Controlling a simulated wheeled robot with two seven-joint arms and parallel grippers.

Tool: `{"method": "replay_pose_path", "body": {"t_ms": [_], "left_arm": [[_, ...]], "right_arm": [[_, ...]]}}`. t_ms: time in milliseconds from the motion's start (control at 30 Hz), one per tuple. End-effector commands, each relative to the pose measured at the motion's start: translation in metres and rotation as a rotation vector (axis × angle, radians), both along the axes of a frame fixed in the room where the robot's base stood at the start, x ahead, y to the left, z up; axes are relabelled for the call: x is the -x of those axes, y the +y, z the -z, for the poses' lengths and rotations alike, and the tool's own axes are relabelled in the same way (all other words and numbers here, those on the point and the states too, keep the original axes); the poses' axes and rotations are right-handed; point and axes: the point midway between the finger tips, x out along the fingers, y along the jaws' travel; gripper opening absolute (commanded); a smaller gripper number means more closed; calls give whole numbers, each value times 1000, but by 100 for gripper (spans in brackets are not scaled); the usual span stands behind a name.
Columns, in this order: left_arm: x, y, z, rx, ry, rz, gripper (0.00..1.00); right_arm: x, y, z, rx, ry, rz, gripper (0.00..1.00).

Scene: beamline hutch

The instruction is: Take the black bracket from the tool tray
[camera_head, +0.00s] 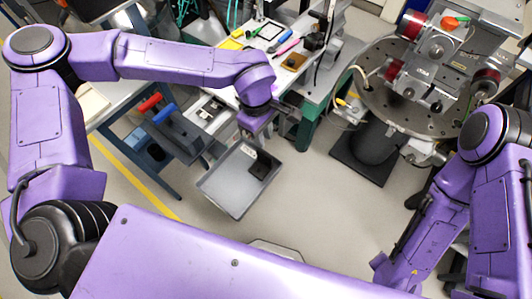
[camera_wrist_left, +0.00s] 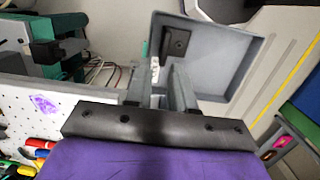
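The black bracket (camera_head: 262,165) lies inside the grey tool tray (camera_head: 222,205), near the tray's upper right corner in the head view. In the left wrist view the bracket (camera_wrist_left: 178,42) shows against the tray wall, with the tray (camera_wrist_left: 225,48) beyond my fingers. My left gripper (camera_head: 250,142) is just above the tray's upper edge in the head view. Its two fingers (camera_wrist_left: 164,82) stand apart with a gap between them, and the bracket is not in them. Whether a finger touches the tray rim I cannot tell. My right gripper does not show; only its arm does.
A blue-grey cart (camera_head: 180,138) with red and blue handled items stands left of the tray. A workbench (camera_head: 270,75) with pens and small parts is behind. A round perforated stage (camera_head: 385,118) with red-ended equipment is at the right. Open floor (camera_head: 310,190) lies right of the tray.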

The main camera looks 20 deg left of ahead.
Motion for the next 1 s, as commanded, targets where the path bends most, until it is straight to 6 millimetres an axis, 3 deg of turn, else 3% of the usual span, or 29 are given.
{"method": "replay_pose_path", "body": {"t_ms": [600, 867, 933, 1000], "left_arm": [[11, -5, 95, 0, 5, -16, 23], [10, -6, 102, 0, 0, -14, 23], [10, -6, 102, 1, 0, -14, 4], [10, -6, 102, 0, 0, -13, 0]], "right_arm": [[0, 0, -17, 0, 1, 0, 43], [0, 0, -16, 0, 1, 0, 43], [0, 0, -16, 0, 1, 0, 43], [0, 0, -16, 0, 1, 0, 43]]}}
